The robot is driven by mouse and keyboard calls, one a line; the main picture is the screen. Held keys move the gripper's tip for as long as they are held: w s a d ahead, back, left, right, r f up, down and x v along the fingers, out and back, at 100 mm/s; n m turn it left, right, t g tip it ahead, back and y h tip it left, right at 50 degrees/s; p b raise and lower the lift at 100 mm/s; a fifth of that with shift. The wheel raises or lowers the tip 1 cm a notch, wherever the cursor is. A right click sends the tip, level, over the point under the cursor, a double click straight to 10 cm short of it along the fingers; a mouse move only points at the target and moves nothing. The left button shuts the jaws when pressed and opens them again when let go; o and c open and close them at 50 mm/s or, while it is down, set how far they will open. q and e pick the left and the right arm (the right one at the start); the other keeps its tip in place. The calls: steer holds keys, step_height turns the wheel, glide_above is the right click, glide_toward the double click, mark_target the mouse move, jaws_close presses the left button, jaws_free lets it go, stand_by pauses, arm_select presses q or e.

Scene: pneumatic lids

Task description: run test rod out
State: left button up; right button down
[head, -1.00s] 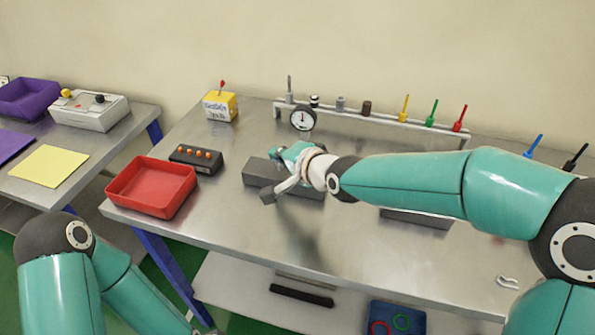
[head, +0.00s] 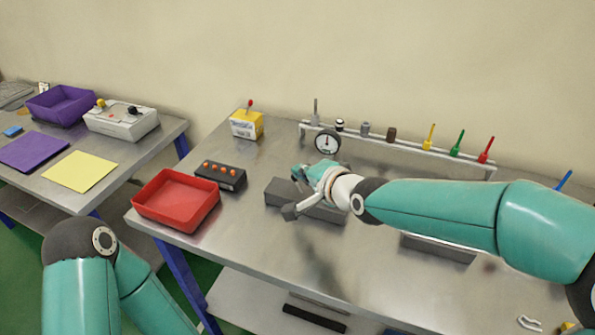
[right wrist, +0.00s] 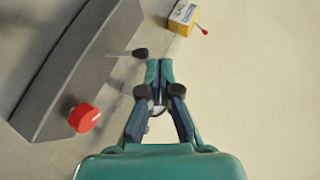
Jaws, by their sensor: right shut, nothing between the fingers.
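A long grey block (head: 327,212) lies on the metal table, partly hidden behind my right gripper (head: 299,172). In the right wrist view the block (right wrist: 75,60) carries a red knob (right wrist: 84,118) and a short rod with a black tip (right wrist: 139,53). My right gripper (right wrist: 159,68) is shut and empty. Its fingertips are close beside the black tip in that view; I cannot tell whether they touch it. My left arm shows at the lower left, but its gripper is out of view.
A red tray (head: 176,201) and a black box with orange buttons (head: 220,176) stand left of the block. A yellow box with a red-tipped lever (head: 246,124) is behind. A gauge (head: 327,143) stands before a rack (head: 400,148) of coloured tools.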

arm_select(q)
steer(key=shift+f, duration=0.1)
steer(key=r+p, duration=0.1)
steer(key=r, duration=0.1)
steer(key=s+r+p, duration=0.1)
steer(key=p, duration=0.1)
steer(key=shift+s+a+r+p, duration=0.15)
steer(key=shift+r+p, duration=0.15)
steer(key=shift+r, duration=0.05)
arm_select(e)
steer(key=s+d+r, duration=0.4)
steer(key=s+r, duration=0.5)
steer(key=shift+s, duration=0.35)
